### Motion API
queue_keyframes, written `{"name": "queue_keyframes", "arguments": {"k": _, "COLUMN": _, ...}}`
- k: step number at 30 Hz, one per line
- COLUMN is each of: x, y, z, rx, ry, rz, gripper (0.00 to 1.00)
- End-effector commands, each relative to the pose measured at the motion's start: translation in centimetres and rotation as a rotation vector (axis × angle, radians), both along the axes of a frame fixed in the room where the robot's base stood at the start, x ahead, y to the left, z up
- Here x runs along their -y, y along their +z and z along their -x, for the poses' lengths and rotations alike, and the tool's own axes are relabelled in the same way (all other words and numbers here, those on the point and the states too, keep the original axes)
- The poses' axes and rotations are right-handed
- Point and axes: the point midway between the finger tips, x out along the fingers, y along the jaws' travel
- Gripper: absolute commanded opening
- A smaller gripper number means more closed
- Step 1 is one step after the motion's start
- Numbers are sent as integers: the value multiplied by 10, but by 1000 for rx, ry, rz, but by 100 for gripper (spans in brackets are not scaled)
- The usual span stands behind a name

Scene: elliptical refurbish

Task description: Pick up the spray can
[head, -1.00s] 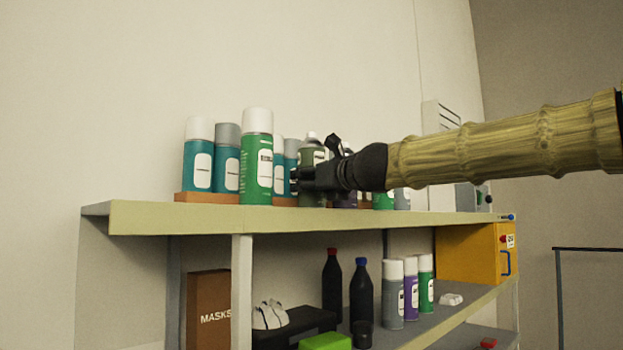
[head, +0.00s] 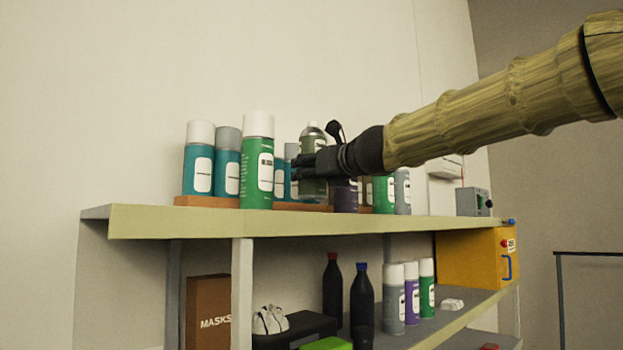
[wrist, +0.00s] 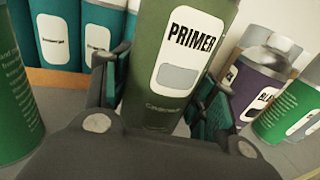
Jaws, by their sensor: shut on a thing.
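An olive-green spray can with a silver top (head: 313,146) is in my gripper (head: 309,167) at the top shelf in the head view. In the wrist view the can (wrist: 172,62) shows a white label reading "PRIMER", with a finger on each side of it. My gripper is shut on this can. The can stands near upright, and its base looks slightly above the shelf, though fingers and neighbouring cans partly hide it.
A green can (head: 257,165) stands left of my gripper, with teal cans (head: 198,170) beyond it. A purple can (wrist: 257,84) and another green can (wrist: 287,110) stand close on the right. The top shelf (head: 300,226) has a bare front edge.

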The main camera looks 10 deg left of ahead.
Motion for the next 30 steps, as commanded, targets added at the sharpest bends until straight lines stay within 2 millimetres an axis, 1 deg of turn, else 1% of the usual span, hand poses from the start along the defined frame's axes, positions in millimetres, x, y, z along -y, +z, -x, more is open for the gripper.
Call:
{"name": "queue_keyframes", "arguments": {"k": 1, "x": 3, "y": 0, "z": 6, "rx": 1, "ry": 0, "rz": -1, "gripper": 28}}
{"name": "queue_keyframes", "arguments": {"k": 8, "x": 18, "y": 3, "z": 33, "rx": 2, "ry": 0, "rz": -1, "gripper": 28}}
{"name": "queue_keyframes", "arguments": {"k": 12, "x": 28, "y": 4, "z": 53, "rx": 1, "ry": 0, "rz": 0, "gripper": 28}}
{"name": "queue_keyframes", "arguments": {"k": 15, "x": 37, "y": 7, "z": 69, "rx": 0, "ry": 1, "rz": -3, "gripper": 28}}
{"name": "queue_keyframes", "arguments": {"k": 18, "x": 44, "y": 10, "z": 80, "rx": -2, "ry": 2, "rz": -4, "gripper": 28}}
{"name": "queue_keyframes", "arguments": {"k": 21, "x": 49, "y": 12, "z": 91, "rx": -1, "ry": 2, "rz": -4, "gripper": 28}}
{"name": "queue_keyframes", "arguments": {"k": 30, "x": 60, "y": 13, "z": 111, "rx": -1, "ry": 2, "rz": -3, "gripper": 28}}
